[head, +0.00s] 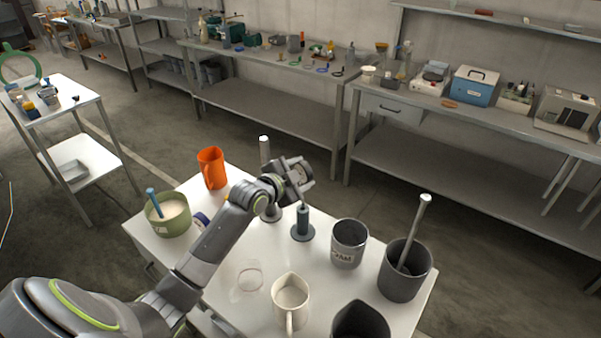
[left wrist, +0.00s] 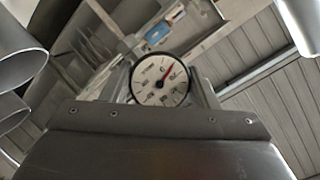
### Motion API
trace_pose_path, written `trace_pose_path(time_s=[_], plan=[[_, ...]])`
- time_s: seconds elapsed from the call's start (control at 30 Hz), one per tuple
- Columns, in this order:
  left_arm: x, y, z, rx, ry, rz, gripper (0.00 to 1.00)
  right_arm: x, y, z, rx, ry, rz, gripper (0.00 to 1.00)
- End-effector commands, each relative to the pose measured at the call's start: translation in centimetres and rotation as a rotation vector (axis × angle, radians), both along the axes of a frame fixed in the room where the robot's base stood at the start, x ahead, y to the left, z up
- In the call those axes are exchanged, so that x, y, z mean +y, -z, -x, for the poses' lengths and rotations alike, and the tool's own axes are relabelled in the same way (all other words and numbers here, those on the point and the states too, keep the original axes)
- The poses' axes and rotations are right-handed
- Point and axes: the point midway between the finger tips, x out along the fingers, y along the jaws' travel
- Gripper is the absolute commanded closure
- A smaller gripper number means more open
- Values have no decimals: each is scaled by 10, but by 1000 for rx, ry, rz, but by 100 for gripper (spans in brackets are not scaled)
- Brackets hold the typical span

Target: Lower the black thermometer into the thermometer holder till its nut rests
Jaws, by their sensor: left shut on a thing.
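My left gripper (head: 299,178) is shut on the black thermometer and holds it above the small table. In the left wrist view the thermometer's round white dial with a black rim and red needle (left wrist: 161,79) shows between the fingers. In the head view the gripper hides most of the thermometer. The thermometer holder (head: 303,220), a dark teal upright tube on a round grey base, stands directly below the gripper. A short thin stem seems to run from the gripper to the tube's top; how deep it sits and where the nut is, I cannot tell. My right gripper is not in view.
A grey post (head: 265,150) stands just left of the gripper. An orange jug (head: 212,168), a green pot (head: 169,214), a labelled grey beaker (head: 348,245), a dark pot with a rod (head: 404,272) and a cream jug (head: 290,302) share the white table (head: 235,308).

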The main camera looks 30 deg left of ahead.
Motion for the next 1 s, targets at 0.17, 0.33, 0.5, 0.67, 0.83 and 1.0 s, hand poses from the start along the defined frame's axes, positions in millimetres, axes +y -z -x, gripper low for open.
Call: trace_pose_path(time_s=[0.17, 0.33, 0.5, 0.67, 0.83, 1.0], plan=[[0, 14, 0, -1, 1, 0, 70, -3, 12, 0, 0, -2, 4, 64], [0, 24, 0, -1, 1, 0, 70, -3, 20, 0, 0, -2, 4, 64], [0, 34, 0, 0, 0, 0, 70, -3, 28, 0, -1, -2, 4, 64], [0, 44, 0, 0, 0, 0, 70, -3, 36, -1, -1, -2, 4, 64], [0, 54, 0, 0, 0, 0, 70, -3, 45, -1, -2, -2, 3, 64], [0, 64, 0, 0, 0, 0, 70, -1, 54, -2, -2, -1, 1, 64]])
